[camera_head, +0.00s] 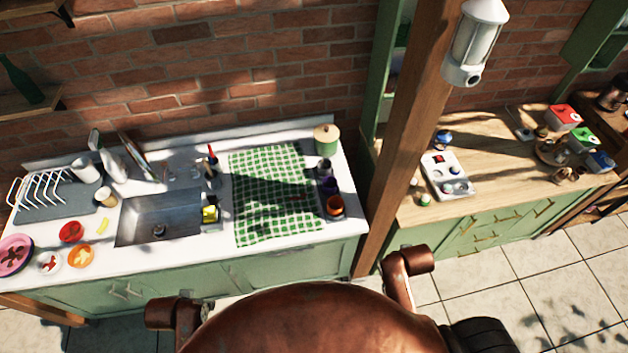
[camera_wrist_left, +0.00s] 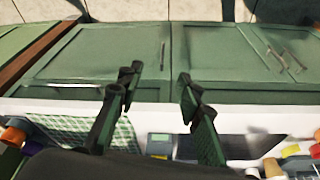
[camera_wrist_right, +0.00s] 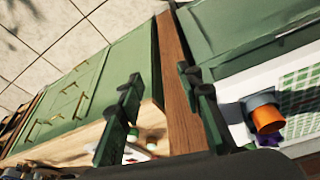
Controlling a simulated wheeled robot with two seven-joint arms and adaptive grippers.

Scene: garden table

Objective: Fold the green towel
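The green and white checked towel (camera_head: 272,190) lies spread flat on the white counter, right of the sink, its front edge near the counter's front edge. Part of it shows in the left wrist view (camera_wrist_left: 85,132) and at the right edge of the right wrist view (camera_wrist_right: 300,100). My left gripper (camera_wrist_left: 155,85) is open and empty, with green cabinet doors beyond it. My right gripper (camera_wrist_right: 160,90) is open and empty, with the wooden post and wooden counter beyond. Neither gripper touches the towel. Neither gripper's fingers show in the head view.
An orange cup (camera_head: 335,206) and darker cups stand along the towel's right side. A green lidded pot (camera_head: 326,139) stands behind them. The sink (camera_head: 158,215) with a yellow item (camera_head: 210,214) lies left of the towel. A wooden post (camera_head: 415,130) rises right of the counter.

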